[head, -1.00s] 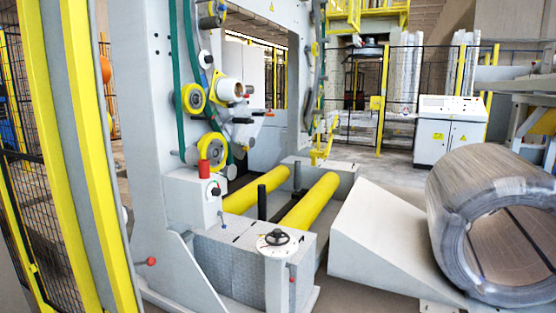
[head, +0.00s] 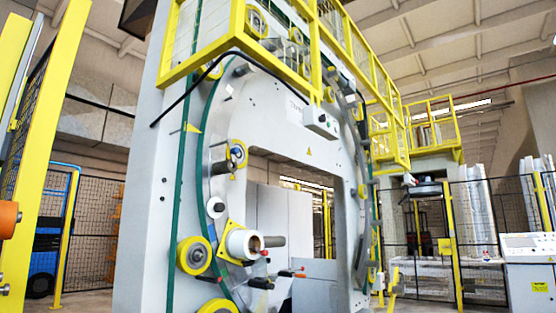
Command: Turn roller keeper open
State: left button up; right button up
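The grey wrapping machine (head: 150,180) with its large upright ring (head: 207,120) fills the middle of the head view. On the ring are a white film roll (head: 240,243) on a yellow plate, a yellow roller (head: 195,255) and a smaller yellow roller (head: 237,153). Small levers stick out below the film roll: a black handle (head: 262,283) and one with an orange-red tip (head: 290,273). I cannot tell which part is the roller keeper or whether it is open. Neither of my grippers is in view.
A yellow railed platform (head: 240,45) overhangs the ring. A mesh fence (head: 95,220) with yellow posts stands at the left, a blue vehicle (head: 45,235) behind it. An orange cylinder (head: 8,218) is at the left edge. A white control cabinet (head: 530,280) stands at the right.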

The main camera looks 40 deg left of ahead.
aim_at(235, 151)
jog(key=i+u, duration=0.1)
jog(key=i, duration=0.35)
jog(key=i+l+u, duration=0.15)
jog(key=i, duration=0.35)
jog(key=i+l+u, duration=0.1)
jog(key=i, duration=0.35)
jog(key=i+l+u, duration=0.1)
jog(key=i+u, duration=0.15)
jog(key=u, duration=0.2)
jog(key=i+l+u, duration=0.2)
jog(key=u, duration=0.2)
jog(key=i+l+u, duration=0.2)
jog(key=u, duration=0.25)
jog(key=i+l+u, duration=0.15)
jog(key=l+u, duration=0.25)
